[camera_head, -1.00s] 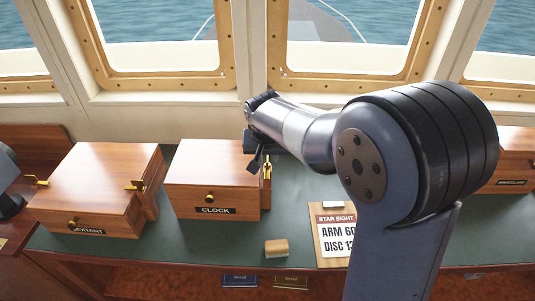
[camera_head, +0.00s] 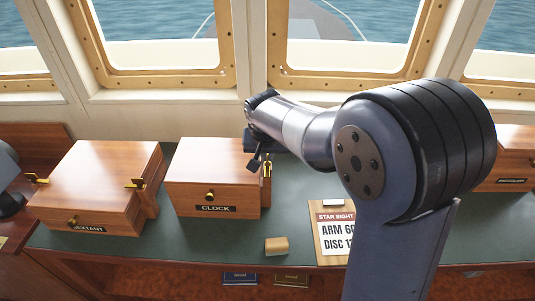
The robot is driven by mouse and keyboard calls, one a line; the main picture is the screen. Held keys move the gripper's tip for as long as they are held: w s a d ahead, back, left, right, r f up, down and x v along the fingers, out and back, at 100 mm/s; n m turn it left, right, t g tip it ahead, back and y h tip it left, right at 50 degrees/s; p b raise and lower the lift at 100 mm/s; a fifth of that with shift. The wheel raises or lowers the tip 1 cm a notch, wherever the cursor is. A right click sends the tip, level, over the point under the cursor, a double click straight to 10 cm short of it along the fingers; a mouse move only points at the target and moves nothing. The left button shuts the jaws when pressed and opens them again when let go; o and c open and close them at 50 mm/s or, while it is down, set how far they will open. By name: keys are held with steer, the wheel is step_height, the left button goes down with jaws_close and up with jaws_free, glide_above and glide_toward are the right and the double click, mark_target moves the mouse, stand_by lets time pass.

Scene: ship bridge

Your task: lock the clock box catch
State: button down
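My gripper (camera_head: 256,160) is at the box's upper right corner, just left of the catch. A dark finger shows there, tilted. Whether it touches the catch I cannot tell. My arm hides the rest of the gripper, and whether it is open or shut does not show.
The sextant box (camera_head: 98,180) with brass catches stands to the left. A small wooden block (camera_head: 276,247) and a star sight card (camera_head: 333,240) lie near the counter's front edge. Another wooden box (camera_head: 512,165) is at the far right. Windows stand behind the counter.

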steer(key=shift+f+m, duration=0.1)
steer(key=shift+m, duration=0.2)
steer(key=m+h+b, duration=0.1)
steer(key=m+b, duration=0.1)
steer(key=m, duration=0.1)
steer(key=shift+a+h+b, duration=0.15)
steer(key=shift+h+b, duration=0.15)
steer(key=shift+b, duration=0.05)
steer(key=m+g+h+b, duration=0.1)
steer(key=m, duration=0.4)
steer(key=shift+w+a, duration=0.1)
steer(key=m+g+h, duration=0.1)
steer(key=m, duration=0.3)
steer(key=shift+w+g, duration=0.1)
steer(key=shift+g, duration=0.3)
steer(key=m+g, duration=0.1)
steer(key=m, duration=0.1)
steer(key=m+p, duration=0.1)
steer(key=m, duration=0.2)
steer(key=shift+w+g+h, duration=0.15)
steer(key=shift+g+h, duration=0.15)
steer(key=shift+g, duration=0.1)
steer(key=shift+m, duration=0.3)
steer(key=c, duration=1.6)
jaws_free()
